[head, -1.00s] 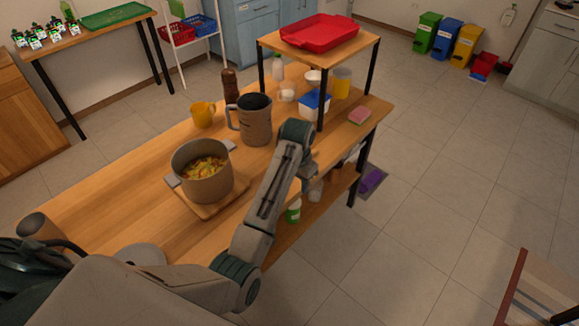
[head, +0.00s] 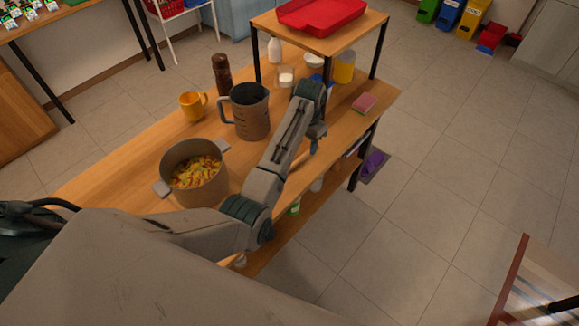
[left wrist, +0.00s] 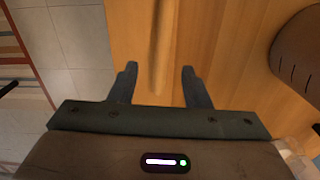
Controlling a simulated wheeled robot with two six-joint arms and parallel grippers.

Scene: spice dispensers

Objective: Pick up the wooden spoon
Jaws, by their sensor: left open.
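The wooden spoon (left wrist: 158,45) lies on the wooden table, and its pale handle runs up the left wrist view. In the head view, a short light piece of it (head: 300,160) shows beside my forearm; the rest is hidden. My left gripper (left wrist: 160,85) is open and empty. Its two fingers are apart, with the spoon's handle in line with the gap between them. In the head view, only a dark fingertip of my left gripper (head: 314,146) shows below the wrist. My right gripper is not in view.
A grey jug (head: 250,118), a pot of food (head: 194,178) and a yellow mug (head: 193,106) stand left of my arm. A raised shelf with a red tray (head: 320,14) and a pink sponge (head: 364,103) are at the far end. Open floor lies right of the table.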

